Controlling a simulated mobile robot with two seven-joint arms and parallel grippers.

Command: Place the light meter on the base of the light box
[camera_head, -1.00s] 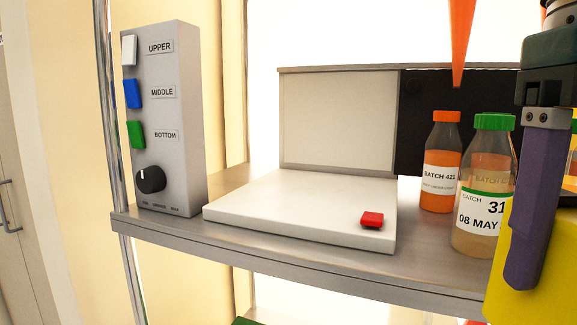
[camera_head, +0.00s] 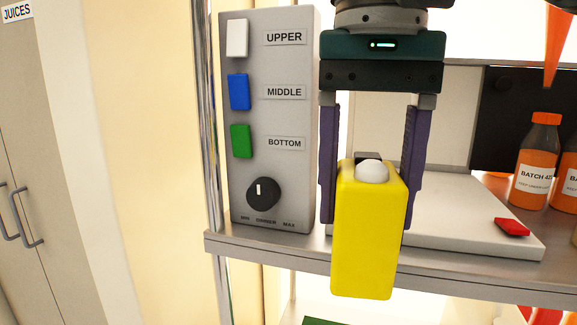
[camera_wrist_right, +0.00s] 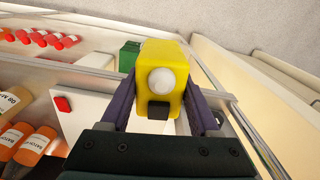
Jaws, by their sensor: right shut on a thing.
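The light meter is a yellow block with a white dome (camera_head: 368,235). My right gripper (camera_head: 370,205) is shut on it, one purple finger on each side, and holds it in front of the shelf edge. The meter also shows between the fingers in the right wrist view (camera_wrist_right: 163,65). The light box has a white base (camera_head: 455,215) with a red button (camera_head: 511,227) at its front right and a pale back panel. The meter and gripper hide the left part of the base. My left gripper is not in view.
A grey control box (camera_head: 275,120) with white, blue and green switches and a dimmer knob stands left of the gripper. Orange bottles (camera_head: 537,160) stand right of the base. An orange pointed thing (camera_head: 558,45) hangs above them. The metal shelf edge (camera_head: 470,278) runs below.

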